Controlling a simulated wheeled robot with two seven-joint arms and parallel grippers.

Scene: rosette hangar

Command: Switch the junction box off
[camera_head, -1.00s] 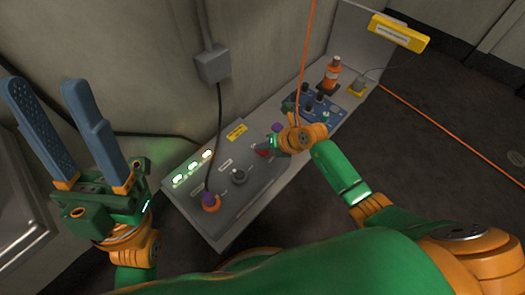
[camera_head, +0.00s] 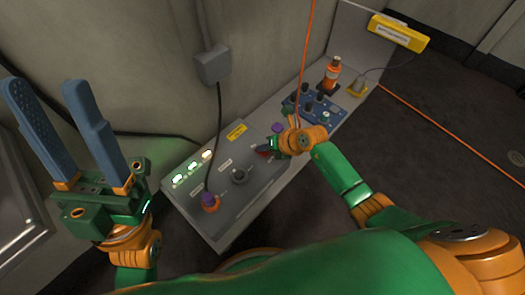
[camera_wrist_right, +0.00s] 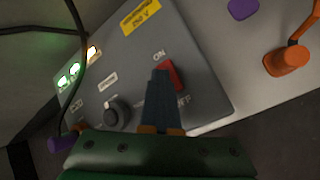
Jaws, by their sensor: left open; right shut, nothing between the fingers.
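The junction box (camera_head: 222,190) is a grey panel on a light bench. It carries lit lamps, two green and one warm white, and a dark round knob (camera_wrist_right: 116,113). Its red switch (camera_wrist_right: 172,75) shows in the right wrist view between an "ON" label and a partly covered lower label. My right gripper (camera_wrist_right: 161,74) is shut and empty, its fingertips right beside the red switch and overlapping its left edge; I cannot tell whether they touch. In the head view my right wrist hides most of the fingers. My left gripper (camera_head: 58,92) is open and empty, left of the box.
A blue panel (camera_head: 312,104) with dark posts and an orange cylinder (camera_head: 332,72) stand further along the bench. A taut orange cord (camera_head: 307,50) hangs near my right wrist.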

